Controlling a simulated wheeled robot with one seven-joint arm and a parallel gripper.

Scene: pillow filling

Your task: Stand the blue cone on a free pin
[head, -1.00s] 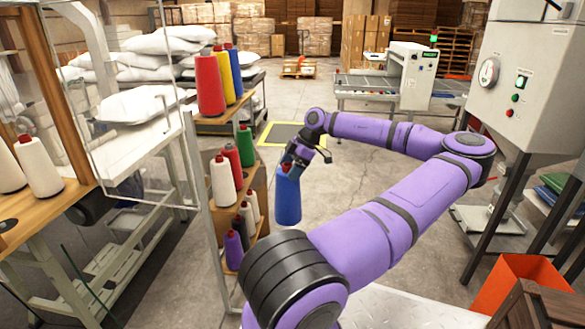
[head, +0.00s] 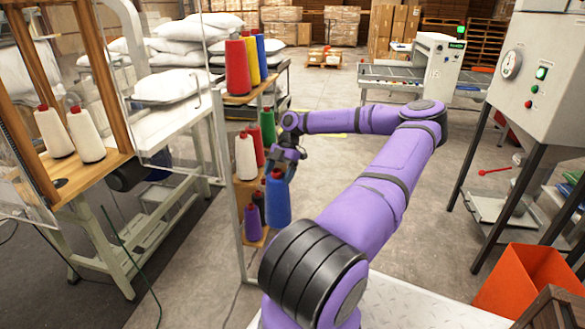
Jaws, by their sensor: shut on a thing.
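The blue cone (head: 278,202), with a red top, hangs upright from my gripper (head: 280,171), which is shut on its top end. In the head view it is just right of the cone rack (head: 247,187), overlapping its lower tier. I cannot tell whether it touches the rack. The rack carries red, yellow and another blue cone on top (head: 261,58). Below are a white cone (head: 245,157), a red and a green one (head: 268,130), then a purple cone (head: 252,223) and a dark one. I cannot make out a bare pin on the rack.
Two white cones (head: 87,136) stand on a wooden table (head: 95,172) at left, behind a clear panel. White pillows (head: 170,85) lie on a bench behind. A grey machine (head: 545,75) and an orange bin (head: 525,280) stand at right. The floor right of the rack is open.

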